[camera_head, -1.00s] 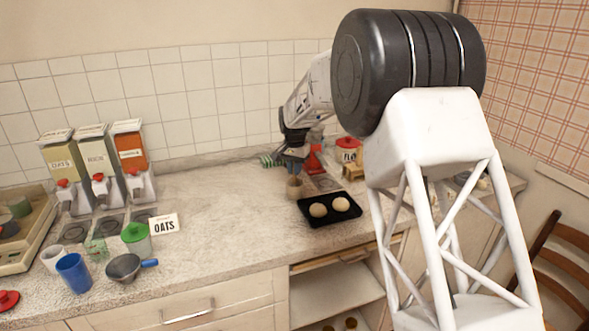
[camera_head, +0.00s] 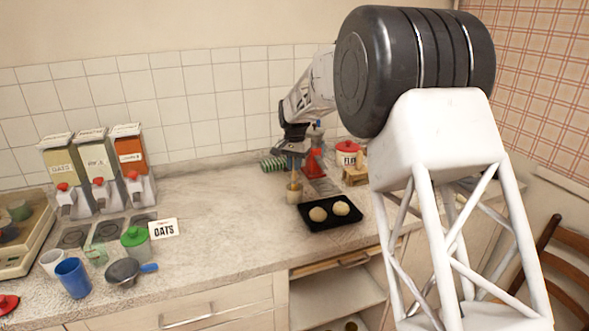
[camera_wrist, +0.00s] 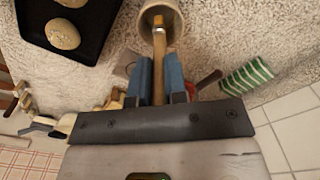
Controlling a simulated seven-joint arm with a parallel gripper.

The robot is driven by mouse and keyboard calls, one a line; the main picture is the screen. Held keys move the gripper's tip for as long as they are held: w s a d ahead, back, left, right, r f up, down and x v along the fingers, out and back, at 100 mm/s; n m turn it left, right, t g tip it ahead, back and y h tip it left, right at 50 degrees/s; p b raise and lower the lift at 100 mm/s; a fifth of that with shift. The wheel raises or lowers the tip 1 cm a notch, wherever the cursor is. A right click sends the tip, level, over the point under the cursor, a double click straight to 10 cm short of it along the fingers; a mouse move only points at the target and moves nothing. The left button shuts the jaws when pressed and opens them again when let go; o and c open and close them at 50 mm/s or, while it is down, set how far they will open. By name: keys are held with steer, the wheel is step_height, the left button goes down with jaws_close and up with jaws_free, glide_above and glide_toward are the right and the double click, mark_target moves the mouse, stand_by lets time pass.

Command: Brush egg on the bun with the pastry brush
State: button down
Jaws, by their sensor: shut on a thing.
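My gripper (camera_wrist: 159,80) is shut on the wooden handle of the pastry brush (camera_wrist: 159,48). In the wrist view the brush's far end is at the mouth of a beige cup (camera_wrist: 177,22); its bristles are not clear to me. In the head view my gripper (camera_head: 295,158) is above the cup (camera_head: 293,196), with the brush (camera_head: 294,178) upright between them. Two round pale buns (camera_head: 318,214) (camera_head: 341,208) sit on a black tray (camera_head: 335,226) just right of the cup. The tray also shows at the upper left of the wrist view (camera_wrist: 36,30).
A red cone-shaped thing (camera_head: 313,164) and a green-striped roll (camera_head: 273,164) are behind the cup. A red-lidded jar (camera_head: 349,153) stands behind the tray. Dispensers (camera_head: 98,180), a blue cup (camera_head: 73,277) and a pan (camera_head: 122,271) are at left. The middle counter is clear.

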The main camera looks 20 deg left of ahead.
steer(key=shift+r, duration=1.8)
steer(key=shift+w+d, duration=0.1)
